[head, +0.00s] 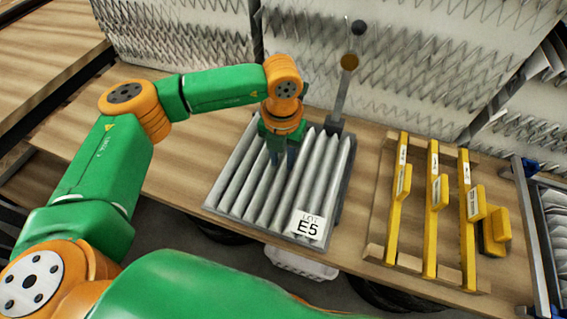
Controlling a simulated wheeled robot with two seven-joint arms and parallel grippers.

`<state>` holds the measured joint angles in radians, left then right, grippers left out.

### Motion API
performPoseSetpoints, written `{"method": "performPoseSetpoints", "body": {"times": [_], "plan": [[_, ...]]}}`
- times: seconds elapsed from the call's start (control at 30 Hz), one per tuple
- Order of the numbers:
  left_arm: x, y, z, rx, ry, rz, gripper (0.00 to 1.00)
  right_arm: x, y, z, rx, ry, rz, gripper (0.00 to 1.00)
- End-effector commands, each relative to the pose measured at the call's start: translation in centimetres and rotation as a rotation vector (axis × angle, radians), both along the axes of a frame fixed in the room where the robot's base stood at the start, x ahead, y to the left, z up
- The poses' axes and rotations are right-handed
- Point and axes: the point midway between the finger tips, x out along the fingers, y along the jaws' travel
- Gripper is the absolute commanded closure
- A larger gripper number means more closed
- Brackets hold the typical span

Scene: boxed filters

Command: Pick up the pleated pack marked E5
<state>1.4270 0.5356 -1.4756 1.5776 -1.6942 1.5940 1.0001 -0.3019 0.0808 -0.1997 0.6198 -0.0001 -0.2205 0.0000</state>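The pleated pack marked E5 (268,205) is a grey-framed filter with white-grey pleats, lying on the wooden table in the middle of the head view. Its white label reading LOT E5 (308,226) is at its near right corner. My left gripper (277,163) points down over the far middle part of the pack, its dark fingers at or just above the pleats. The fingers are small and partly hidden, so I cannot tell whether they are open or touching. My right gripper is not in view.
A grey post with a dark knob (358,27) and a brown disc rises at the pack's far right corner. Yellow bars with handles (433,210) lie on a wooden rack to the right. Pegboard panels (400,55) with wire hooks stand behind. Bare table (355,215) shows between pack and rack.

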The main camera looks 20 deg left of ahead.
Motion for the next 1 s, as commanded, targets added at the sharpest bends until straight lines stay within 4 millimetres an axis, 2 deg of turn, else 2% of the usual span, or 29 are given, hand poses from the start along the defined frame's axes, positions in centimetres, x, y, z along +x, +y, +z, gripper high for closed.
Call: {"method": "performPoseSetpoints", "body": {"times": [0.03, 0.17, 0.37, 0.47, 0.5, 0.83, 1.0], "plan": [[-0.1, -0.1, -0.4, 0.0, 0.006, 0.0, 0.7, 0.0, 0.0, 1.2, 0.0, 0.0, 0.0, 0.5], [0.0, -0.1, -2.2, 0.0, 0.001, 0.0, 0.7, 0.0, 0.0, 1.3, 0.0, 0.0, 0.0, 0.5], [0.0, -0.1, -2.5, -0.001, -0.001, 0.0, 0.7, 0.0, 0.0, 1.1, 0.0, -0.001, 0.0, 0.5], [0.0, -0.1, -2.5, -0.001, -0.001, 0.0, 0.97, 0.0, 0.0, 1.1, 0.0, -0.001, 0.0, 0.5], [0.0, -0.1, -2.4, -0.001, -0.001, 0.0, 1.0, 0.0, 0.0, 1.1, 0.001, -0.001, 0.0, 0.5], [0.1, -0.1, -2.4, -0.001, -0.001, 0.0, 1.0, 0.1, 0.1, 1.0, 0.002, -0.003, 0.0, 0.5], [0.1, -0.1, -1.3, -0.002, -0.005, -0.002, 1.0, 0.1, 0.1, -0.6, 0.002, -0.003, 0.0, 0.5]]}}
